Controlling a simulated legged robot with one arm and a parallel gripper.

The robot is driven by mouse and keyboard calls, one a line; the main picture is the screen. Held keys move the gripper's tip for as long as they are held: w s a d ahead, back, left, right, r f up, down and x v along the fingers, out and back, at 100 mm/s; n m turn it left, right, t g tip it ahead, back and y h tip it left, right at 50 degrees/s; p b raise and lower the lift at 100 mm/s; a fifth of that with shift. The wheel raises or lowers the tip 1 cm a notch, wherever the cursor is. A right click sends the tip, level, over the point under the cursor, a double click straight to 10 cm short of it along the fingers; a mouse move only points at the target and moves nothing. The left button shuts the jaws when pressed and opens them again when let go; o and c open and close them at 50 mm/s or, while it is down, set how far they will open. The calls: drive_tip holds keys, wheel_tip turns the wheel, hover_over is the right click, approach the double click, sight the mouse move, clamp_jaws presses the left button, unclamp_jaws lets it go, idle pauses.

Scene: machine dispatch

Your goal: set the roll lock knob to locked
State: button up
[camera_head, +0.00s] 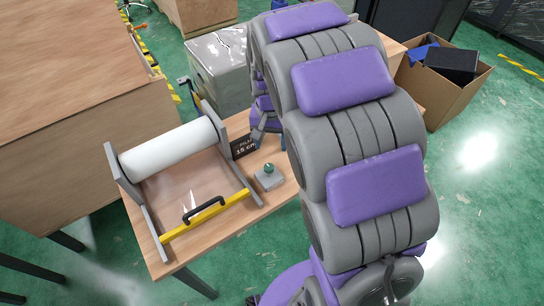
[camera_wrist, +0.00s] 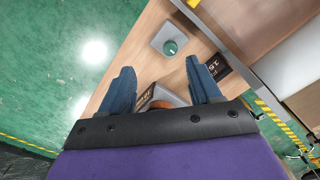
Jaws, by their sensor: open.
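A round green knob (camera_head: 268,169) sits on a small grey box (camera_head: 269,181) on the wooden table, right of the film roll frame. It also shows near the top of the wrist view (camera_wrist: 170,47), beyond my fingertips. My gripper (camera_wrist: 160,66) is open, its two blue fingers apart with nothing held. Between the finger bases is a grey part with an orange-brown piece (camera_wrist: 166,104), partly hidden by my gripper. I cannot tell which of these is the roll lock knob, nor its setting. My arm hides much of this area in the head view.
A white roll (camera_head: 168,149) lies in a grey frame with a yellow bar and black handle (camera_head: 203,209). A dark sign reading 15 cm (camera_head: 244,147) stands close to the green knob. A wrapped box (camera_head: 220,65) is behind. Green floor lies right of the table.

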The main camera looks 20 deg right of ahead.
drive_tip(key=p, duration=0.2)
hover_over(269, 166)
drive_tip(key=shift+m, duration=0.3)
wheel_tip(269, 166, down, 18)
drive_tip(key=shift+a+b, duration=0.1)
drive_tip(key=shift+b, duration=1.05)
drive_tip(key=shift+c, duration=0.4)
drive_tip(key=c, duration=1)
drive_tip(key=shift+o, duration=0.2)
